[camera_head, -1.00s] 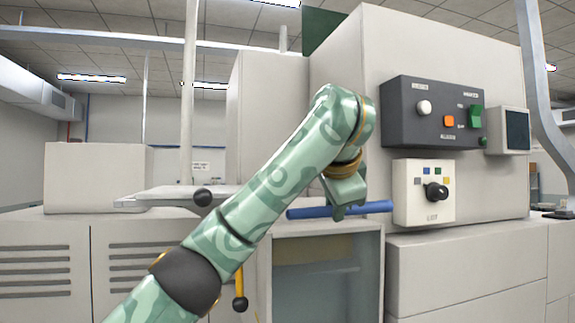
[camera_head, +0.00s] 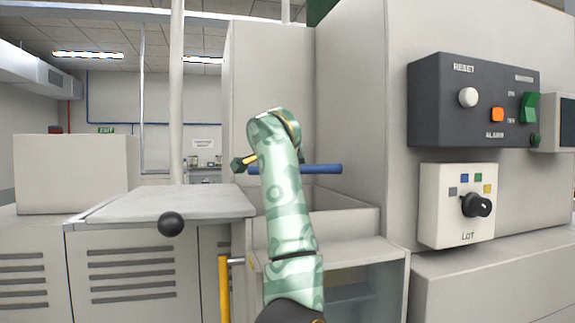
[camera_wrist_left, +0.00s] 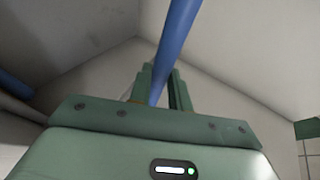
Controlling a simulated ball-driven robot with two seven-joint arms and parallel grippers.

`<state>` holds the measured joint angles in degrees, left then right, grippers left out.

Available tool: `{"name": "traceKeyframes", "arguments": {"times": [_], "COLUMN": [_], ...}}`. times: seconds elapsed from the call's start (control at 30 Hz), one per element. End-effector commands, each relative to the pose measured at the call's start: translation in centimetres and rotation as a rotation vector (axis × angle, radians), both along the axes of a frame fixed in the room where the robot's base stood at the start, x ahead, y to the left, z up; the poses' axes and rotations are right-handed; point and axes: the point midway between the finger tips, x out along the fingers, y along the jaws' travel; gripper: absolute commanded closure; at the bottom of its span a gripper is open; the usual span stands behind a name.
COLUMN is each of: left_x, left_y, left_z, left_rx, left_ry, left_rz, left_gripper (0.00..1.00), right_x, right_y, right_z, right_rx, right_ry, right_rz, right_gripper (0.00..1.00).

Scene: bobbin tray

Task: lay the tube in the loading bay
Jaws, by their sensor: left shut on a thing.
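The blue tube (camera_head: 320,169) is held roughly level in the head view, above an open-topped grey recess (camera_head: 355,218) in the machine that looks like the loading bay. My left gripper (camera_head: 241,163) is shut on the tube. My arm covers part of the tube and of the recess. In the left wrist view the tube (camera_wrist_left: 178,35) runs between the two fingers (camera_wrist_left: 160,85) and leaves the picture at the top. The tube is clear of the recess floor. My right gripper is not in view.
A flat grey lid (camera_head: 160,203) with a black ball knob (camera_head: 171,224) lies left of the recess. A yellow handle (camera_head: 224,290) stands below it. The tall machine wall carries a dark control panel (camera_head: 440,130) and a white dial box (camera_head: 445,230) at right.

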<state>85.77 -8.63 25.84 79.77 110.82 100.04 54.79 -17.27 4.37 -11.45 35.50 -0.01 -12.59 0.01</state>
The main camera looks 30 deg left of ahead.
Motion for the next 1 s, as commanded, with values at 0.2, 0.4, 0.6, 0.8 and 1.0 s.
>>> {"name": "traceKeyframes", "arguments": {"times": [0.2, 0.4, 0.6, 0.8, 1.0], "left_x": [0.0, 0.0, 0.0, -0.9, -4.6], "left_y": [0.0, 0.0, 0.0, -0.4, -2.4], "left_z": [-0.6, -0.5, -0.5, -0.3, 1.0], "left_rx": [0.000, 0.000, 0.000, 0.000, -0.001], "left_ry": [-0.001, -0.001, -0.001, -0.003, -0.008], "left_rz": [0.000, 0.000, 0.000, 0.001, -0.002], "left_gripper": [1.00, 0.55, 0.55, 0.55, 0.55], "right_x": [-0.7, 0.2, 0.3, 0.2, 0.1], "right_y": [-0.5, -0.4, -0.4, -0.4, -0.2], "right_z": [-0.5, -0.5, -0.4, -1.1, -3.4], "right_rx": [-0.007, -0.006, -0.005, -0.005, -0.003], "right_ry": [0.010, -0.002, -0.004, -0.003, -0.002], "right_rz": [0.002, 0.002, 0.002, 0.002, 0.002], "right_gripper": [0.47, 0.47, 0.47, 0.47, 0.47]}}
